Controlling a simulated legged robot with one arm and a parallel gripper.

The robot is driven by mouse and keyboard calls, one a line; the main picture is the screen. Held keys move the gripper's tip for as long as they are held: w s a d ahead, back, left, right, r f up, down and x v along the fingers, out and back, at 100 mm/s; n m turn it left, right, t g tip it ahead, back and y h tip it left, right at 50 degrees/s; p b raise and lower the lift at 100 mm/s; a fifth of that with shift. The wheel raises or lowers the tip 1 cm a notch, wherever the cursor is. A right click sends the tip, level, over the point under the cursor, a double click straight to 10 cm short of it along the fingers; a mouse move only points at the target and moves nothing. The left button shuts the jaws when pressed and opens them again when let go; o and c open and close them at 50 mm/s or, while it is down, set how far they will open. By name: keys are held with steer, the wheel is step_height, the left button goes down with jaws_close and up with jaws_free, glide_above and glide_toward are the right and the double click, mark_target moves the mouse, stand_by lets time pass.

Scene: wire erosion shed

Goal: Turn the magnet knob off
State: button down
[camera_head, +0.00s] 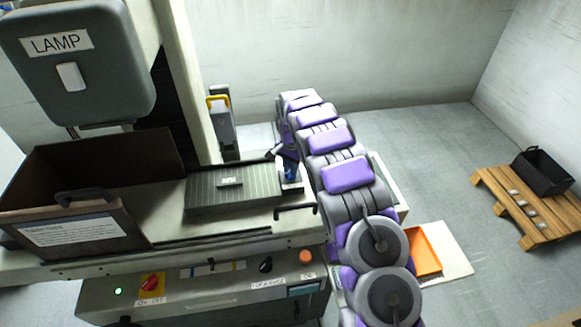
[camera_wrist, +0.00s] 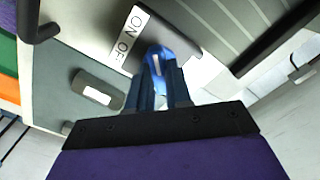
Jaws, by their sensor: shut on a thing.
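The magnet knob (camera_wrist: 158,54) is a bright blue handle beside a white ON OFF label (camera_wrist: 130,34) in the wrist view. My gripper (camera_wrist: 158,78) is shut on it, with one dark blue finger on each side. In the head view a bit of blue (camera_head: 291,172) shows at the right end of the ribbed grey magnet plate (camera_head: 215,203), mostly hidden by my arm. The knob's exact angle against the label is hard to tell.
A small block (camera_head: 229,183) lies on the plate. A black bar handle (camera_head: 295,210) is near the knob. The front panel has a red switch (camera_head: 151,282), a black knob (camera_head: 266,264) and an orange button (camera_head: 306,256). A brown open box (camera_head: 100,170) stands left.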

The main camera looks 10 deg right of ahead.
steer(key=shift+r+n, duration=0.1)
steer(key=shift+n, duration=0.2)
steer(key=n+p, duration=0.2)
steer(key=n, duration=0.1)
steer(key=shift+n+p, duration=0.3)
steer(key=shift+p, duration=0.05)
steer(key=n+p, duration=0.2)
steer(key=n, duration=0.2)
steer(key=shift+w+n, duration=0.1)
steer(key=shift+n, duration=0.2)
steer(key=n+p, duration=0.2)
steer(key=n, duration=0.2)
steer(key=n+p, duration=0.1)
steer(key=n, duration=0.4)
steer(key=shift+p, duration=0.3)
steer(key=c, duration=1)
jaws_free()
steer(key=shift+c, duration=0.2)
